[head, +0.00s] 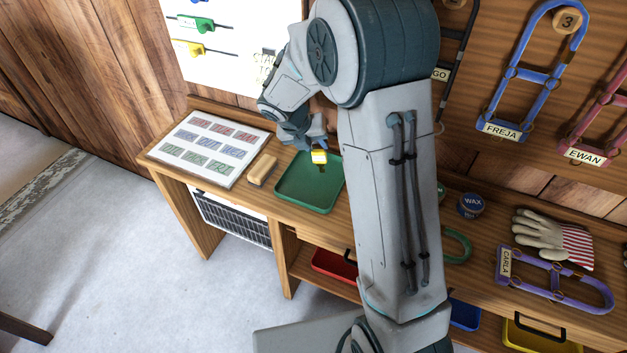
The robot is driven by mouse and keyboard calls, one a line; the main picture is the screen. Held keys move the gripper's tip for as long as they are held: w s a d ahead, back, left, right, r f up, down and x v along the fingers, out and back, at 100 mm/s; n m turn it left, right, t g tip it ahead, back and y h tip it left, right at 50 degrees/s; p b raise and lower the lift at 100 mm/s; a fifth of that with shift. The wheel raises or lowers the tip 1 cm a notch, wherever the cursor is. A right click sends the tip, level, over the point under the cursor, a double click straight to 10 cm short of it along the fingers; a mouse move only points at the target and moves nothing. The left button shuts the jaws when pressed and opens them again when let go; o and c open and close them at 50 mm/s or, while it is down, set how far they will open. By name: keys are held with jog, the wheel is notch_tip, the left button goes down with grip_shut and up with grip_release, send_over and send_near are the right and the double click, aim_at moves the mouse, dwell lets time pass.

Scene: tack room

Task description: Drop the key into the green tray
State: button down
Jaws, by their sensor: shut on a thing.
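The green tray (293,194) lies on the wooden bench, left of my arm. My gripper (318,148) points down above the back right part of the tray. It is shut on the key (319,157), which shows a yellow and white tag with a dark part hanging below it. The key looks to be over the tray. Its exact height above the tray floor cannot be told. My arm hides part of the bench to the right of the tray.
A brush-like block (262,170) and a white board of word labels (208,147) lie left of the tray. A blue wax tin (470,205), a glove (545,238) and a purple halter (555,280) lie to the right.

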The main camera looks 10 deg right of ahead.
jog(key=c, duration=0.9)
grip_release()
jog(key=p+v, duration=0.1)
jog(key=v, duration=1.3)
jog(key=shift+f, duration=0.15)
jog(key=s+d+m+y, duration=0.2)
jog(key=s+d+m, duration=0.1)
jog(key=s+m, duration=0.8)
jog(key=s+d+r+m+y, duration=0.1)
jog(key=s+d+m+y, duration=0.1)
jog(key=s+m, duration=1)
jog(key=d+m+p, duration=0.1)
jog(key=m, duration=0.8)
jog(key=shift+d+r+m+y, duration=0.3)
jog(key=shift+d+m, duration=0.1)
